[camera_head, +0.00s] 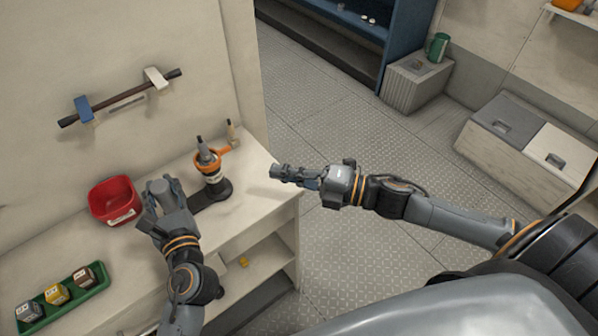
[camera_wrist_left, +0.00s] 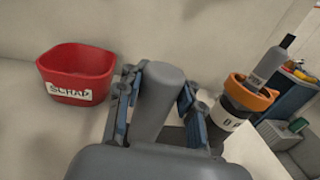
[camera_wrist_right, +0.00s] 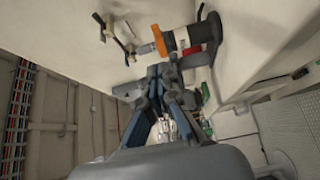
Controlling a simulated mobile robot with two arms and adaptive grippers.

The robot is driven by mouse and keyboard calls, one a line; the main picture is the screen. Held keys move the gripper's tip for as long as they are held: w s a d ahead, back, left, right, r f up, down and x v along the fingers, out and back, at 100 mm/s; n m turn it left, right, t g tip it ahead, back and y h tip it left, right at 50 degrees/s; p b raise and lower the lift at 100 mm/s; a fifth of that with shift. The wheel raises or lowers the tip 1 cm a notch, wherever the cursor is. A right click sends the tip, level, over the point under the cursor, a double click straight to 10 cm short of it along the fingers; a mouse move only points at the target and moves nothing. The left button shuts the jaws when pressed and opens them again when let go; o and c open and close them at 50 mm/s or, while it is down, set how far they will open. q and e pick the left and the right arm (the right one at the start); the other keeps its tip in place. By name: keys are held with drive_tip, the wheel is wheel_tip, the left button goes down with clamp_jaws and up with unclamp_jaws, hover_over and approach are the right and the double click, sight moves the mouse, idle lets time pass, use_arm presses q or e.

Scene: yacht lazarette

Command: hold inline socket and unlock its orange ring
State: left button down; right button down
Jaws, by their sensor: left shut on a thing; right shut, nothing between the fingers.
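The inline socket (camera_head: 211,174) stands upright on a dark base on the bench, with a grey plug-like part in its top. Its orange ring (camera_head: 206,158) has a tab pointing right; the socket's labelled body (camera_wrist_left: 225,118) also shows in the left wrist view. My left gripper (camera_head: 160,190) is left of the socket, apart from it, shut on a grey upright cylinder (camera_wrist_left: 160,95); whether this is fixed to the dark base cannot be told. My right gripper (camera_head: 276,171) is shut and empty, right of the socket beyond the bench edge. The right wrist view also shows the orange ring (camera_wrist_right: 159,41).
A red scrap bin (camera_head: 115,198) stands left of my left gripper. A green tray (camera_head: 65,300) with small boxes lies at the front left. A rail (camera_head: 120,98) is on the wall. Open floor lies right of the bench.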

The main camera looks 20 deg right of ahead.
drive_tip(key=shift+w+d+v, duration=0.1)
drive_tip(key=shift+v, duration=0.65)
drive_tip(key=shift+w+d+v, duration=0.1)
drive_tip(key=shift+w+v, duration=0.05)
drive_tip(key=shift+v, duration=0.65)
use_arm(q)
drive_tip(key=c, duration=0.8)
unclamp_jaws()
drive_tip(key=shift+s, duration=0.1)
